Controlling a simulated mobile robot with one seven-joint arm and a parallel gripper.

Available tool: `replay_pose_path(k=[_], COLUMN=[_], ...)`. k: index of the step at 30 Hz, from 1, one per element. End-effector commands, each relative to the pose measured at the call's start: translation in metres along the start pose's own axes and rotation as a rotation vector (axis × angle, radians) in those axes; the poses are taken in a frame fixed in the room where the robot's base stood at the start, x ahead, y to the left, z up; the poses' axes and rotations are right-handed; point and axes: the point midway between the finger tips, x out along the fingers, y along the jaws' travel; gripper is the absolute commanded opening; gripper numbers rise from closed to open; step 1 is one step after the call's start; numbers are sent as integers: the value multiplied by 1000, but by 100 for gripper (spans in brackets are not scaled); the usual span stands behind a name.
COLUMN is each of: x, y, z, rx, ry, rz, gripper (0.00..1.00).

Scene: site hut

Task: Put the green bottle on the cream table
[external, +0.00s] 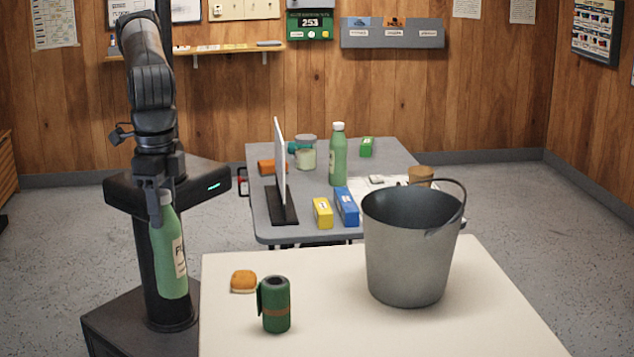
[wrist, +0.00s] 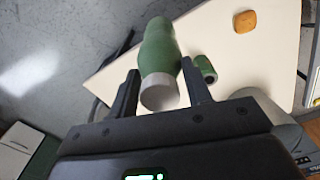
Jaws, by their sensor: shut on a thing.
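A green bottle (external: 168,256) with a white cap and a pale label hangs roughly upright from my gripper (external: 160,192). My gripper is shut on it near its cap. The wrist view shows the bottle (wrist: 160,50) cap-first between the two fingers (wrist: 160,88). The cream table (external: 345,325) is in the foreground, and the bottle shows just left of its left edge in the external view. The table (wrist: 217,36) also shows beyond the bottle in the wrist view. A second green bottle (external: 338,160) stands on the grey table.
The grey table (external: 235,152) behind holds a thin upright panel (external: 281,165), a yellow box (external: 323,213) and a blue box (external: 346,207).

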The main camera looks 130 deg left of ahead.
Motion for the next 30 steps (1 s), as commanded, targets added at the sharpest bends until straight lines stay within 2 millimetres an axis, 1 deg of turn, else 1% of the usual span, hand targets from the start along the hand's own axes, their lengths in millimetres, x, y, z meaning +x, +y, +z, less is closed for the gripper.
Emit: replay_pose_path(k=[1,5,8,15,19,22,26,29,30], x=[7,19,30,64,77,82,87,98,104], y=[-1,-1,-3,-7,-8,-9,-9,-10,-10], z=[0,-8,-26,-81,-104,-114,-118,-117,-117], rx=[-1,-3,-5,-4,-3,-1,0,0,0], ry=[-1,0,-1,0,0,0,0,-1,-2], rz=[-3,-2,-3,-2,-1,-1,-1,-2,-4], gripper=[12,12,12,12,12,12,12,12,12])
